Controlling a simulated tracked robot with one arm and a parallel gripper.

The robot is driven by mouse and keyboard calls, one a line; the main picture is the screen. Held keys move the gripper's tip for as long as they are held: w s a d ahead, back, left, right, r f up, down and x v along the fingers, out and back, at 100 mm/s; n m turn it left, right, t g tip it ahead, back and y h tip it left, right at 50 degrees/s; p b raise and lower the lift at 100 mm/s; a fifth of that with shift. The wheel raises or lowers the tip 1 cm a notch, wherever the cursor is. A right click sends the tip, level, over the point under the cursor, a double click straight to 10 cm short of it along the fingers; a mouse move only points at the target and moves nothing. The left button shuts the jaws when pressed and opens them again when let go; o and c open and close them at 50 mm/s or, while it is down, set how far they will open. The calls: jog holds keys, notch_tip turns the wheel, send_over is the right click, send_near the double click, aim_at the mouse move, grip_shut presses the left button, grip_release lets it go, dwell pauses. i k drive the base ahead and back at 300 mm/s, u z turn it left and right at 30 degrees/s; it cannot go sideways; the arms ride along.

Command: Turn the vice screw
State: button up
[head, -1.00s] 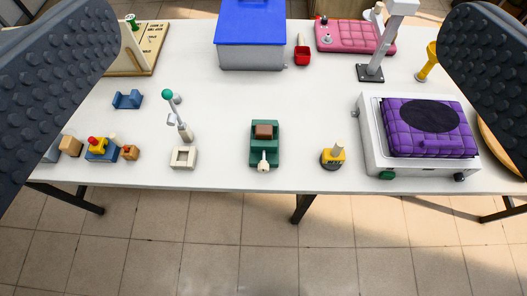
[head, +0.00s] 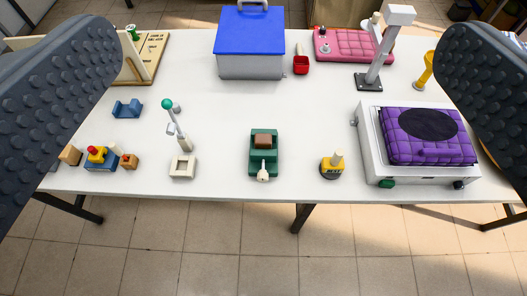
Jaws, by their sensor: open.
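A small green vice (head: 263,150) stands on the white table near its front edge, with a brown block (head: 263,141) in its upper part. Its pale screw handle (head: 262,172) sticks out at the front, towards me. My gripper (head: 270,120) is open, its two dark ridged fingers at the left and right edges of the view. The fingers are apart from the vice and nothing is between them at close range.
A white unit with a purple quilted top (head: 370,145) stands further right. A blue-lidded box (head: 250,45) is behind. The table between is clear.

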aim_at(262, 176)
jog(key=u, duration=2.45)
jog(key=k, duration=0.7)
jog(key=z, duration=2.35)
